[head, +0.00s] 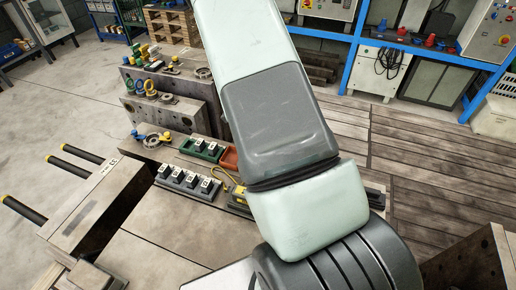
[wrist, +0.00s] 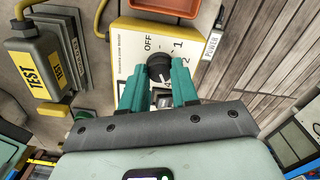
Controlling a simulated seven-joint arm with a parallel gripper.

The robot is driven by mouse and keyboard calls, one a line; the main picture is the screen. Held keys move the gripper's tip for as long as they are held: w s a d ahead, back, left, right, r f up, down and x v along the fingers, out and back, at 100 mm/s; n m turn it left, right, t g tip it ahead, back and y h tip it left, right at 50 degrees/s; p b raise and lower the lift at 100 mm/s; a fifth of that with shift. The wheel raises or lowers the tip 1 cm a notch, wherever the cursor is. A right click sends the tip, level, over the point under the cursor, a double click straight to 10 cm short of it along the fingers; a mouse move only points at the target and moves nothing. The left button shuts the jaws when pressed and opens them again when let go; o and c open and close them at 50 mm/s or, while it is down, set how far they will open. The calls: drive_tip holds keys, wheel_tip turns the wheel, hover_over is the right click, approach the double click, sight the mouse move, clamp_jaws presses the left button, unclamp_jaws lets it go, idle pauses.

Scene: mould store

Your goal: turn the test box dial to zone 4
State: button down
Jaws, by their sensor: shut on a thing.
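The test box (wrist: 128,42) shows in the wrist view as a pale panel with a yellow edge. Its black dial (wrist: 158,66) has the printed marks OFF, 1 and 2 visible around it. In the head view my own arm covers the gripper and the dial.
In the wrist view a grey block with a yellow TEST label (wrist: 36,68) and a yellow cable (wrist: 101,18) lie left of the box. An orange-red tray (wrist: 165,6) is beyond it. In the head view a grey rack of black blocks (head: 187,185) and a green tray (head: 201,149) stand nearby.

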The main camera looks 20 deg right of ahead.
idle(0.3)
drive_tip(key=c, duration=0.8)
unclamp_jaws()
drive_tip(key=shift+c, duration=0.2)
drive_tip(key=shift+r, duration=0.1)
wheel_tip(320, 180, up, 11)
